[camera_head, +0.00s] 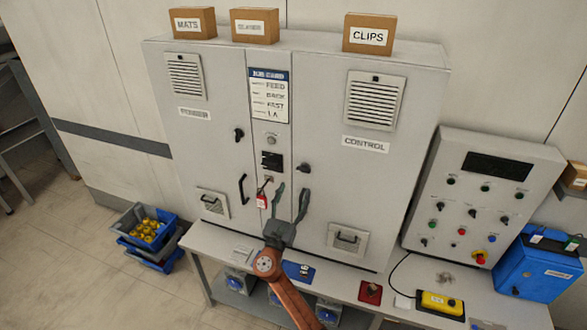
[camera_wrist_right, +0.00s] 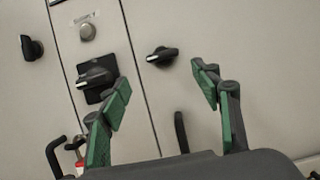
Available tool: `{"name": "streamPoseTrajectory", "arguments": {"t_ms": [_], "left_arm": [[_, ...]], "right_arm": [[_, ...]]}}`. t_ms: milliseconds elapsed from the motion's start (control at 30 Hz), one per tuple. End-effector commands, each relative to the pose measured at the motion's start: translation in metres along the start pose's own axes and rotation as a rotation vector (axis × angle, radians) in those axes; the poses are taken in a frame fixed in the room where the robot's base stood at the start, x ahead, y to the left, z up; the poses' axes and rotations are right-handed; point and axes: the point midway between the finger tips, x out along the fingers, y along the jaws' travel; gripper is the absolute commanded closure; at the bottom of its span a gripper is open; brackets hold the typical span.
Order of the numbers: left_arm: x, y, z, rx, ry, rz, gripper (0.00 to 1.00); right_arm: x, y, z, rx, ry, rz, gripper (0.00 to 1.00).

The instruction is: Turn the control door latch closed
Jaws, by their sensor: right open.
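The grey cabinet's right door, labelled CONTROL (camera_head: 366,144), has a black latch knob (camera_head: 306,168) near its left edge. In the right wrist view this latch (camera_wrist_right: 162,56) lies ahead, between the directions of the two fingertips, lying roughly crosswise with a pale mark at its left end. My right gripper (camera_head: 291,190) is open and empty, just below the latch in the head view. Its green-padded fingers (camera_wrist_right: 162,80) stand apart, and neither visibly touches the latch. A dark door handle (camera_wrist_right: 181,130) shows between the fingers. My left gripper is not in view.
Left of the latch are a black rotary switch (camera_head: 271,160), a red lockout tag (camera_head: 262,201) and the left door's latch (camera_head: 238,134) and handle (camera_head: 243,189). A control console (camera_head: 480,195) stands right. Boxes sit on top of the cabinet.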

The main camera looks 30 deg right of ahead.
Motion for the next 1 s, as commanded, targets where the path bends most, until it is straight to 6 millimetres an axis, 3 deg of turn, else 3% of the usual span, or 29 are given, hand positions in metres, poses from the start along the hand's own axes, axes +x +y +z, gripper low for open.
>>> {"name": "streamPoseTrajectory", "arguments": {"t_ms": [100, 533, 1000], "left_arm": [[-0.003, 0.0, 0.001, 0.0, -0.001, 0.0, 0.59], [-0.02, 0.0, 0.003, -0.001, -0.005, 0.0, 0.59], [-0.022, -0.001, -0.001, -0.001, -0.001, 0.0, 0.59]], "right_arm": [[0.01, -0.006, 0.009, -0.015, -0.019, -0.015, 0.42], [0.073, -0.014, 0.009, -0.017, -0.018, -0.021, 0.42], [0.082, -0.01, 0.007, -0.014, -0.016, -0.016, 0.45]]}}
